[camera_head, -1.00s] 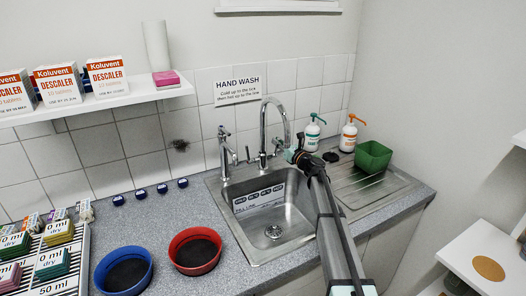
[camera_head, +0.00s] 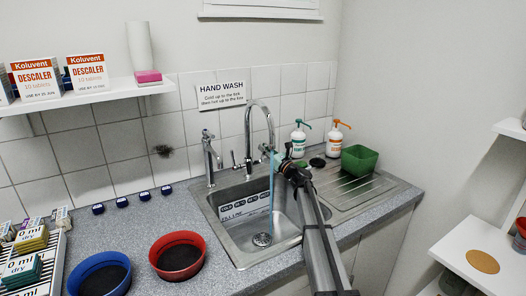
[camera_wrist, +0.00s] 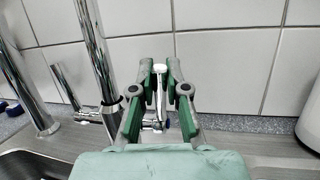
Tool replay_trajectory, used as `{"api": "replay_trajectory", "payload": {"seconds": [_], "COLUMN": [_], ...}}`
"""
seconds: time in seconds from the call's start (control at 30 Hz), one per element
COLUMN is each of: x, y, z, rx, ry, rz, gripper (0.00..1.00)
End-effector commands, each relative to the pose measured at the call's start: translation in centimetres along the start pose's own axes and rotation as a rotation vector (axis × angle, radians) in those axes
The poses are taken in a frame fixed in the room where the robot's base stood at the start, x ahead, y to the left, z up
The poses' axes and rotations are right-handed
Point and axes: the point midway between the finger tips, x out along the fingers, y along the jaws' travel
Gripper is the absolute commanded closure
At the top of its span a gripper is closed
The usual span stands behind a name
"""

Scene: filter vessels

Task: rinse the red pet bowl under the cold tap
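The red pet bowl (camera_head: 203,262) stands on the worktop left of the sink, its inside dark. The tall curved chrome tap (camera_head: 249,130) stands behind the sink (camera_head: 222,232). A bluish water stream (camera_head: 271,195) falls from its spout into the basin. My gripper (camera_head: 283,160) is at the right side of this tap, away from the bowl. In the wrist view, my gripper's green fingers (camera_wrist: 160,72) stand either side of a slim chrome lever (camera_wrist: 160,84), with narrow gaps showing. A small dark blue mark shows near the lever's base. Whether a finger touches the lever is unclear.
A blue bowl (camera_head: 100,284) stands left of the red one. A shorter chrome tap (camera_head: 209,160) is at the sink's back left. Two pump bottles (camera_head: 299,143) (camera_head: 334,144) and a green tub (camera_head: 359,159) stand right. A hand-wash sign (camera_head: 222,95) is on the wall.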

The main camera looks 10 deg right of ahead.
Motion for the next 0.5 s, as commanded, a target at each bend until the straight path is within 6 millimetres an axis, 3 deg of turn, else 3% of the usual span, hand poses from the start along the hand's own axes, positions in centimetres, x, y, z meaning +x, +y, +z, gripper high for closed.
{"api": "replay_trajectory", "payload": {"seconds": [0.5], "x": [-0.74], "y": [0.05], "z": [-0.03], "rx": [0.0], "ry": [0.001], "rz": [-0.001], "gripper": [0.62]}}
